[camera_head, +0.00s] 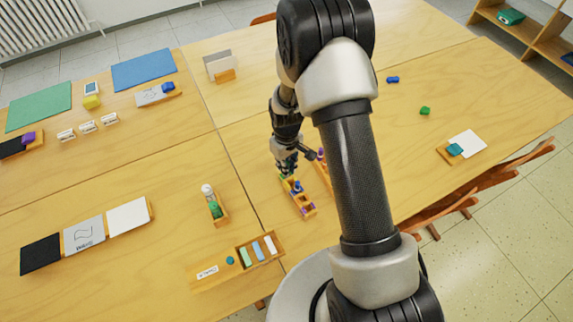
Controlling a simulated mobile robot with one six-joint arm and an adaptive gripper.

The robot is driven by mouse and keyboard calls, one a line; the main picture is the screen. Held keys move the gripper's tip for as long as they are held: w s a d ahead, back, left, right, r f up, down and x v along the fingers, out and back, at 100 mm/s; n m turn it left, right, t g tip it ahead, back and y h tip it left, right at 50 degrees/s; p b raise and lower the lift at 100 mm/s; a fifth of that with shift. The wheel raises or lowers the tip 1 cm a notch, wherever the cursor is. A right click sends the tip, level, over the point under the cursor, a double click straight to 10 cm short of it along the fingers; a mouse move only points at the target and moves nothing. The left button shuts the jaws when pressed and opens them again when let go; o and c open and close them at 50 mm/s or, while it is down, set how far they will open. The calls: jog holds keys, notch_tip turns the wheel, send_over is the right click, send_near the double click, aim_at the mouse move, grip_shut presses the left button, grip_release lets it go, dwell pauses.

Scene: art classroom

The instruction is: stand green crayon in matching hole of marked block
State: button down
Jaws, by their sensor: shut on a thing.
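My gripper (288,167) points down over the far end of a narrow wooden block (303,204) near the middle of the tables. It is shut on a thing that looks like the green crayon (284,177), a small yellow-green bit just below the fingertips. The fingers hide most of it, and I cannot tell whether it is in a hole. A blue piece (297,187) and a purple piece (308,208) show on the block. A second wooden block (322,172) with a purple piece (320,154) stands just right, partly hidden by my arm. Any marking is too small to read.
A wooden holder with a green bottle (215,208) stands to the left. A chalk tray (260,251) lies in front. Cards (84,235) and mats (143,69) lie farther left. The table right of my arm is mostly clear.

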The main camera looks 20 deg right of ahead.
jog(key=shift+f+b, duration=0.6)
jog(key=shift+f, duration=0.35)
dwell(0.4)
jog(key=c, duration=1.6)
grip_release()
jog(key=shift+o, duration=1.3)
jog(key=shift+r, duration=0.1)
jog(key=shift+s+r+p, duration=0.15)
jog(key=shift+r+p, duration=1.25)
jog(key=shift+r, duration=0.45)
jog(key=shift+r+p, duration=0.95)
jog(key=shift+r, duration=0.35)
jog(key=shift+w+r, duration=0.1)
jog(key=shift+w, duration=0.1)
